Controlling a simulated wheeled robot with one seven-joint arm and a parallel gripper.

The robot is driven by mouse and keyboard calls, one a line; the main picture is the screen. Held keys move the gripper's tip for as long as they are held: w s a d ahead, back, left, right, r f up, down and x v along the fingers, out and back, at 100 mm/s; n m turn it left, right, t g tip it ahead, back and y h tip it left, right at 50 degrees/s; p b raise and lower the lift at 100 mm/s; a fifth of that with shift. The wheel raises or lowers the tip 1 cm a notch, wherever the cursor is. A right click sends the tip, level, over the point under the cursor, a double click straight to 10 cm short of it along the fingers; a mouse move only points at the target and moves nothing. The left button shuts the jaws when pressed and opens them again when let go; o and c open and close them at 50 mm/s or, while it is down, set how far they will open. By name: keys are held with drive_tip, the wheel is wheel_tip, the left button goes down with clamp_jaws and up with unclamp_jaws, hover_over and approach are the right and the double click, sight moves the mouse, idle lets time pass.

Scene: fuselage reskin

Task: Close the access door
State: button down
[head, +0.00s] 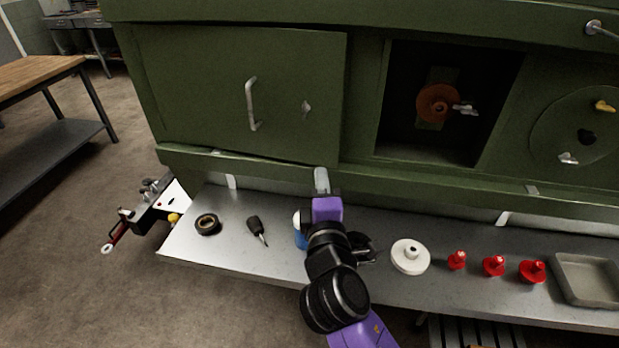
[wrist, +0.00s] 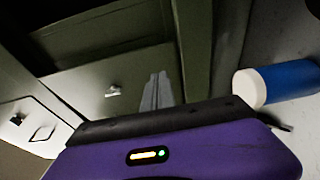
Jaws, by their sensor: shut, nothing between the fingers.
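The access door looks like the flat green panel (head: 200,85), with a pale bar handle (head: 251,104) and a small latch (head: 307,107). It stands left of a dark square opening (head: 397,105), which is uncovered. I cannot tell how the door is hung. An orange round part (head: 437,102) sits inside the opening. My gripper (head: 321,180) is shut and empty, just below the door's lower right corner, near the green ledge; contact cannot be told. In the wrist view its grey fingers (wrist: 156,92) are together, beside a green surface with a small latch (wrist: 112,91).
A metal shelf (head: 190,245) under the door carries a black ring (head: 208,224), a screwdriver (head: 257,230), a blue white-capped bottle (wrist: 285,82), a white disc (head: 410,257), red plugs (head: 494,265) and a grey tray (head: 585,278).

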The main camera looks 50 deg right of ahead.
drive_tip(key=s, duration=0.2)
drive_tip(key=s+d, duration=0.1)
drive_tip(key=s+b, duration=0.1)
drive_tip(key=s, duration=0.1)
drive_tip(key=shift+s+d, duration=0.25)
drive_tip(key=shift+s, duration=0.05)
drive_tip(key=c, duration=1.5)
unclamp_jaws()
drive_tip(key=shift+s, duration=0.25)
drive_tip(key=m+t+b, duration=0.2)
drive_tip(key=t+b, duration=0.1)
drive_tip(key=b, duration=0.1)
approach(249, 104)
drive_tip(key=s+d+f, duration=0.2)
drive_tip(key=s+d, duration=0.1)
drive_tip(key=d, duration=0.1)
drive_tip(key=w+a+r+m+g+h+b, duration=0.1)
drive_tip(key=w+a+r+m+g+b, duration=0.1)
drive_tip(key=w+a+r+m, duration=0.75)
drive_tip(key=shift+w+d+f+m+g+p, duration=0.1)
drive_tip(key=shift+d+f+m+g+p, duration=0.3)
drive_tip(key=shift+d+f+m, duration=0.85)
drive_tip(key=shift+w+d+f+m+g+p, duration=0.15)
drive_tip(key=shift+d+f+m+g, duration=0.4)
drive_tip(key=shift+d+m, duration=1.35)
drive_tip(key=shift+s+d+f+m+g+p, duration=0.1)
drive_tip(key=shift+d+f+m+g+p, duration=0.55)
drive_tip(key=shift+d, duration=1.6)
